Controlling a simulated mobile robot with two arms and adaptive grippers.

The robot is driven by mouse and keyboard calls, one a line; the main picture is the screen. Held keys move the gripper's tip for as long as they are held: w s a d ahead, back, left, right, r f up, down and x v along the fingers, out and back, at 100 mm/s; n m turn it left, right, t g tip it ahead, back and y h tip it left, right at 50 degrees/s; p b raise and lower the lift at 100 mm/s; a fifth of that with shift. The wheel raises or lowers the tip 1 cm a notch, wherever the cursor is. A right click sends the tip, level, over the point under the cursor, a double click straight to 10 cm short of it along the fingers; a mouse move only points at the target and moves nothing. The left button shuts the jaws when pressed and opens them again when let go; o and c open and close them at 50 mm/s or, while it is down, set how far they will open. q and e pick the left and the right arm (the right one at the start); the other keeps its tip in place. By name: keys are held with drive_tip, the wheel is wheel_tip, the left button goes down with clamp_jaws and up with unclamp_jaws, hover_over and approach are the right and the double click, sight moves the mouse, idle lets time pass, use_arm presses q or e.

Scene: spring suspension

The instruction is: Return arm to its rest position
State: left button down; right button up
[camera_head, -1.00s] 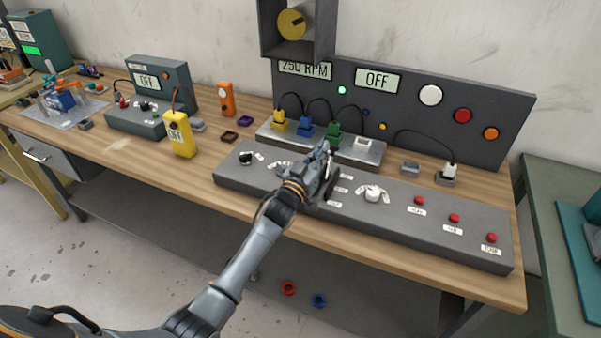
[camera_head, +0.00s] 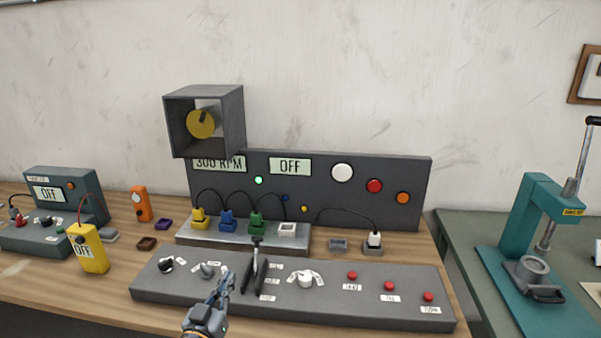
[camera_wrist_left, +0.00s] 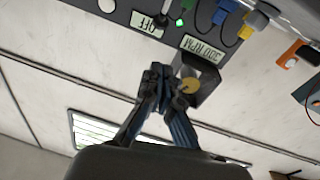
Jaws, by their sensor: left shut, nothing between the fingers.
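My left gripper (camera_head: 222,292) shows at the bottom of the head view, in front of the grey control panel (camera_head: 400,275), near its lever and left knob. Its fingers are shut and hold nothing. In the left wrist view the gripper (camera_wrist_left: 158,75) appears closed, with the wall and the upside-down back panel (camera_wrist_left: 190,30) beyond it. The lever (camera_head: 256,262) stands upright in its slot, apart from the fingers as far as I can tell. My right gripper is not in view.
The back panel (camera_head: 330,215) reads 300 RPM and OFF, with a green light lit. Yellow, blue and green plugs sit on a metal strip (camera_head: 290,250). A yellow meter (camera_head: 90,255) stands at left. A teal press (camera_head: 530,240) stands on the right table.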

use_arm(q)
drive_tip(key=s+f+g+y, duration=0.2)
drive_tip(key=s+f+g, duration=0.5)
drive_tip(key=s+f, duration=0.55)
drive_tip(key=s+d+f+m+g, duration=0.2)
drive_tip(key=s+g, duration=0.6)
drive_tip(key=s, duration=1.4)
wheel_tip(320, 180, down, 26)
drive_tip(key=s+g, duration=0.1)
drive_tip(key=g, duration=0.1)
drive_tip(key=s+a+f, duration=0.2)
drive_tip(key=s+f, duration=0.6)
drive_tip(key=s+a+f, duration=0.1)
drive_tip(key=s+f, duration=0.7)
drive_tip(key=s, duration=0.1)
drive_tip(key=shift+a+g, duration=0.4)
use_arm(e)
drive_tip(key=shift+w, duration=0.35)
